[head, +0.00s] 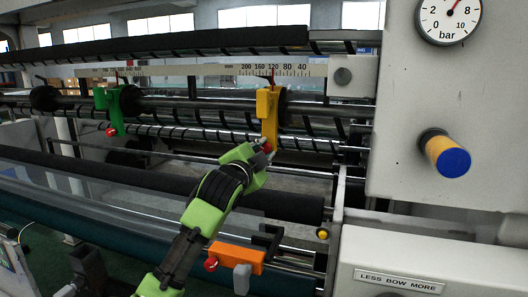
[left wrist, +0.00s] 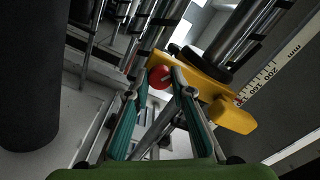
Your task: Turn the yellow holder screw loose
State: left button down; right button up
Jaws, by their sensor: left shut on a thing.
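The yellow holder (head: 267,112) hangs on the rails in front of the ruler, right of the middle. Its red screw (left wrist: 159,77) sits between the two fingertips of my left gripper (left wrist: 160,82) in the left wrist view. My left gripper is shut on this screw. In the head view the gripper (head: 264,151) reaches up to the lower front of the holder, and only a little red shows at its tip. The yellow holder fills the upper right of the left wrist view (left wrist: 205,82). My right gripper is not in view.
A green holder (head: 115,108) with a red screw hangs on the rails to the left. An orange block (head: 236,257) with a red knob sits low. The ruler (head: 215,70) runs behind. The grey machine housing (head: 440,105) with a gauge and blue-yellow knob stands right.

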pick_arm(q)
jog(key=shift+f+n, duration=0.1)
jog(key=shift+n, duration=0.2)
jog(key=c, duration=1.8)
grip_release()
jog(key=v, duration=1.2)
